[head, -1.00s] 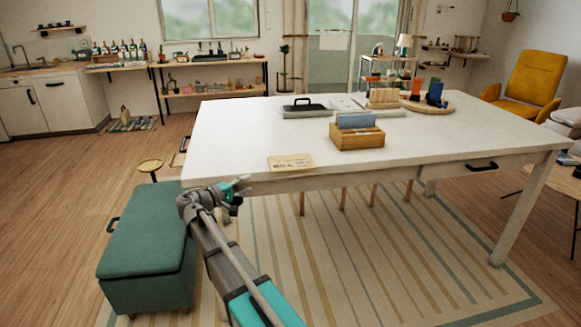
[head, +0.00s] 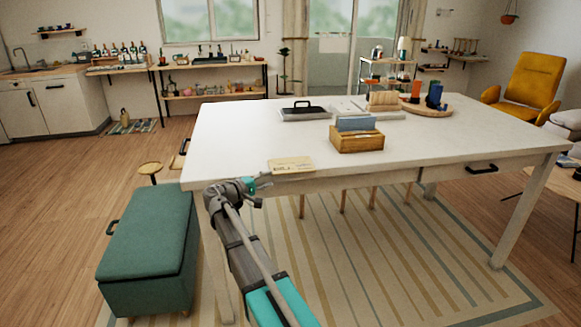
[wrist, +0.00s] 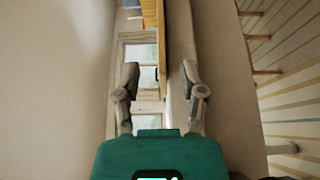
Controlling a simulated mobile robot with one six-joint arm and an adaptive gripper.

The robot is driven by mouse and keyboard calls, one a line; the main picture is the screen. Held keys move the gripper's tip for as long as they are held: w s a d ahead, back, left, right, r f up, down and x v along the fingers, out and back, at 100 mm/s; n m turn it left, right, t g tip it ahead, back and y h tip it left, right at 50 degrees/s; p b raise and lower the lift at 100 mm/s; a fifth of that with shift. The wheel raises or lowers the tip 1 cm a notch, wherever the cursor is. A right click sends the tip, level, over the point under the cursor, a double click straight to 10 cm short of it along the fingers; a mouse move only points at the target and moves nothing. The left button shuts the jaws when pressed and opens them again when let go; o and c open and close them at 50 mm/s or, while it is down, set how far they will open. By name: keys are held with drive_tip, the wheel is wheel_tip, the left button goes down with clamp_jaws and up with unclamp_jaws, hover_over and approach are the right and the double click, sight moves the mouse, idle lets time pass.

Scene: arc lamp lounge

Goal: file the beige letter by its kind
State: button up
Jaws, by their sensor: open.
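The beige letter (head: 291,164) lies flat at the front edge of the white table (head: 235,140), with small dark print on it. A wooden box (head: 357,143) with blue-grey cards standing in it is farther back on the table. My gripper (head: 264,191) is open and empty, just off the table's front edge, left of and close to the letter. In the wrist view its two fingers (wrist: 161,84) stand apart, with a thin tan strip (wrist: 162,45), seemingly the letter edge-on, ahead between them. No contact with it shows.
A dark-handled flat tray (head: 303,112), a wooden rack (head: 383,100) and a round tray with cups (head: 428,108) stand towards the table's back. A green storage bench (head: 150,235) is at the table's left. The table's left part is bare.

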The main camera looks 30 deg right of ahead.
sight(280, 175)
drive_tip(key=shift+w+d, duration=0.1)
drive_tip(key=shift+d, duration=0.2)
drive_tip(key=shift+w+d+f, duration=0.1)
drive_tip(key=shift+w+d, duration=0.1)
drive_tip(key=shift+d, duration=0.6)
drive_tip(key=shift+w+d+r, duration=0.1)
drive_tip(key=shift+w+d, duration=0.1)
drive_tip(key=shift+d, duration=0.6)
drive_tip(key=shift+w+d+f, duration=0.1)
drive_tip(key=shift+w+d, duration=0.1)
drive_tip(key=shift+d, duration=0.6)
clamp_jaws()
